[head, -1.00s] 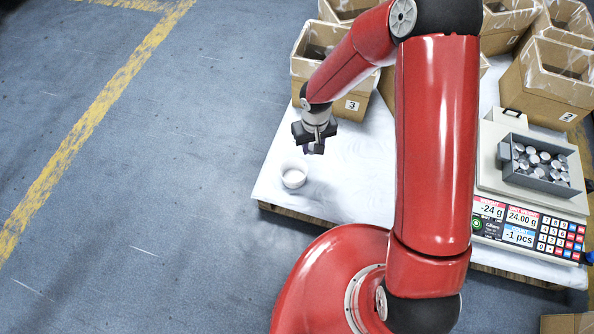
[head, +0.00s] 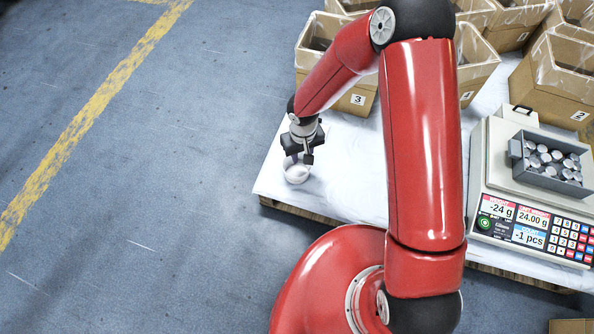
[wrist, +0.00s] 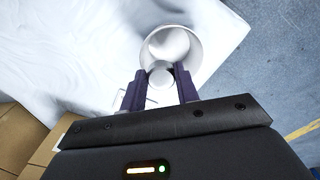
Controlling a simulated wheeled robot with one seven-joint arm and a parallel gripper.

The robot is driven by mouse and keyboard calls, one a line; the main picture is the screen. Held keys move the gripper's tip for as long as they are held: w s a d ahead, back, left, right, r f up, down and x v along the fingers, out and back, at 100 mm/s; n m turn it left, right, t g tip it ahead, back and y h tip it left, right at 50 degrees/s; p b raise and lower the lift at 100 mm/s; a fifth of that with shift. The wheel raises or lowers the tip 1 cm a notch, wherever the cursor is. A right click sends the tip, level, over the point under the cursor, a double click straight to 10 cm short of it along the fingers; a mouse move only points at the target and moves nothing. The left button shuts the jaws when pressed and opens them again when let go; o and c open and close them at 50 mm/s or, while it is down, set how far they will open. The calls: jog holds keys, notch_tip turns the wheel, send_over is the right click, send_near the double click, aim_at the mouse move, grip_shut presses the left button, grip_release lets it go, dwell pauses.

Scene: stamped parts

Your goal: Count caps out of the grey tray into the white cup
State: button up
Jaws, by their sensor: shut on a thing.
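The white cup (head: 296,173) stands upright near the front left corner of the white-covered table. My gripper (head: 302,158) is low at the cup's rim in the head view and partly hides it. In the wrist view my gripper (wrist: 160,82) is shut on a pale round cap (wrist: 160,75). The cap overlaps the near side of the cup's mouth (wrist: 172,43); how high it is above the rim I cannot tell. The grey tray (head: 540,178) sits on the scale at the right and holds several silver caps (head: 548,160).
The scale (head: 480,180) shows -24 g, 24.00 g and -1 pcs. Several cardboard boxes (head: 553,95) line the back of the table. The white table surface (head: 350,150) is clear around the cup. My arm crosses the middle of the head view.

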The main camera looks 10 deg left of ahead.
jog(key=o, duration=1)
jog(key=shift+o, duration=0.2)
notch_tip(320, 180, up, 8)
jog(key=shift+f+p, duration=0.1)
jog(key=shift+p, duration=0.65)
